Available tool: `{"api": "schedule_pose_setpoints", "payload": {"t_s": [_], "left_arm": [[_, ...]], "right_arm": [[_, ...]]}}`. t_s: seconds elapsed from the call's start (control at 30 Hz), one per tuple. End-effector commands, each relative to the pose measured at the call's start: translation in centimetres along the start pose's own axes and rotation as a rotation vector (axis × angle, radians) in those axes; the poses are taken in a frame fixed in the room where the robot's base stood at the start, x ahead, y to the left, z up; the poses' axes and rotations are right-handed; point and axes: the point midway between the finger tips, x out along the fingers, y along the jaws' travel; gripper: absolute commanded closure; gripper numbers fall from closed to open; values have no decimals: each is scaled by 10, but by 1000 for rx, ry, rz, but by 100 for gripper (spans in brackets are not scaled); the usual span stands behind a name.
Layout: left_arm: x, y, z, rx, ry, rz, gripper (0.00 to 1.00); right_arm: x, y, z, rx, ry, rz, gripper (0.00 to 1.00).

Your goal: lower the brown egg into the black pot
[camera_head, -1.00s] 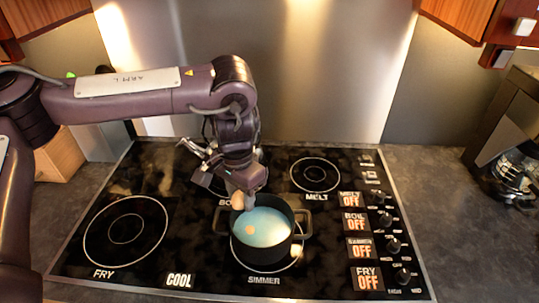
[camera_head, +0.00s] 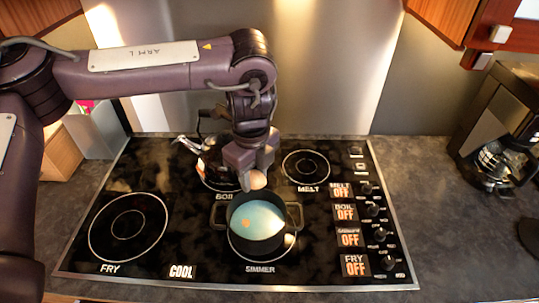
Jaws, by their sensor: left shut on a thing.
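The brown egg (camera_head: 257,180) is between the fingertips of my left gripper (camera_head: 250,178), which is shut on it. The egg is at the far rim of the black pot (camera_head: 256,246), above or just behind the opening; the exact height is hard to tell. The pot stands on the simmer burner, with a handle on each side. Pale blue liquid fills it, with a small orange spot on the surface. My left arm comes in from the left and hangs down over the back of the pot. My right gripper is not in view.
The black cooktop (camera_head: 180,262) has free fry (camera_head: 128,228) and melt (camera_head: 305,167) burners. A shiny kettle-like object (camera_head: 212,160) stands on the boil burner, partly behind my gripper. Knobs line the right side. A coffee maker (camera_head: 497,150) stands far right.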

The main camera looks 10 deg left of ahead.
Motion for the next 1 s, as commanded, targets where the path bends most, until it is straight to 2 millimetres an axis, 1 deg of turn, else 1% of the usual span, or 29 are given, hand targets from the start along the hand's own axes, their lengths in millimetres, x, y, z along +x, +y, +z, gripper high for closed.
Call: {"api": "schedule_pose_setpoints", "payload": {"t_s": [0.03,0.4,0.6,0.8,1.0], "left_arm": [[-6,-2,-2,76,0,0,72],[-29,-12,-17,681,0,-1,72],[-39,-16,-24,965,1,-1,72],[-43,-19,-28,1125,2,-1,72],[-38,-19,-29,1163,2,-1,72]], "right_arm": [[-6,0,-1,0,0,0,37],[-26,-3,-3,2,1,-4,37],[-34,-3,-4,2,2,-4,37],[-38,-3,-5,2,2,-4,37],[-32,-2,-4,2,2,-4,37]]}}
